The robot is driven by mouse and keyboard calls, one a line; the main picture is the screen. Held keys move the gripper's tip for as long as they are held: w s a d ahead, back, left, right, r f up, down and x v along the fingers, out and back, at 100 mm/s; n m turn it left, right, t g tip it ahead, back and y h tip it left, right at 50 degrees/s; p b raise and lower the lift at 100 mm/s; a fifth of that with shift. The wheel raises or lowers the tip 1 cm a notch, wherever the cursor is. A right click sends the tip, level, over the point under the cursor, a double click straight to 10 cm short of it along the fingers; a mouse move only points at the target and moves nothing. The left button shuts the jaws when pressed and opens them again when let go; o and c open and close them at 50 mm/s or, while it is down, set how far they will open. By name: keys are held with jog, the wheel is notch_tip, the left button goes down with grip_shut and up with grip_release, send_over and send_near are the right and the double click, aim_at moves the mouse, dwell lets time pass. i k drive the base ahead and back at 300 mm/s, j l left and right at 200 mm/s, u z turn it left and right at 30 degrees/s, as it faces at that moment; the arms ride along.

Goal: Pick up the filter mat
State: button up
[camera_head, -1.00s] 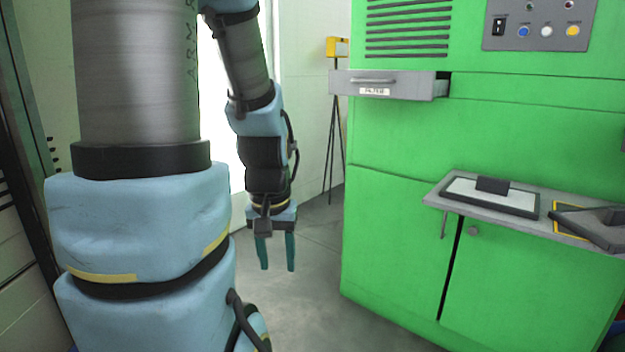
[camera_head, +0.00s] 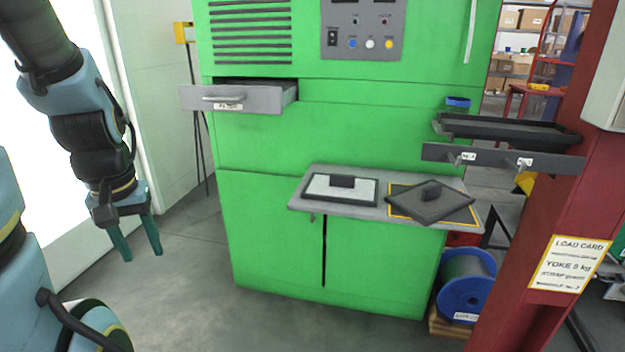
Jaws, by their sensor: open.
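Two flat panels lie on a grey shelf (camera_head: 390,208) on the front of the green cabinet. The left panel (camera_head: 362,190) has a dark rim, a pale face and a black grip block. The right panel (camera_head: 415,206) is dark grey with a black block and lies askew on a yellow-outlined area. I cannot tell for certain which one is the filter mat. A grey drawer (camera_head: 250,98) with a small label, hard to read, stands pulled out of the cabinet at upper left. My gripper (camera_head: 138,245) hangs open and empty, fingers down, left of the cabinet and apart from everything.
The green cabinet (camera_head: 275,235) fills the middle. A dark tray (camera_head: 510,131) on a bracket sticks out from a red post (camera_head: 570,200) at right. A blue spool (camera_head: 467,287) stands low beside the cabinet. The floor (camera_head: 190,290) in front is clear.

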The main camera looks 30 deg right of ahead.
aim_at(336, 188)
jog(key=i+l, duration=0.15)
jog(key=l, duration=0.5)
jog(key=i+l+u, duration=0.1)
jog(key=l, duration=0.55)
jog(key=i+l+u, duration=0.1)
jog(key=l, duration=0.55)
jog(key=i+l, duration=0.1)
jog(key=l, duration=0.55)
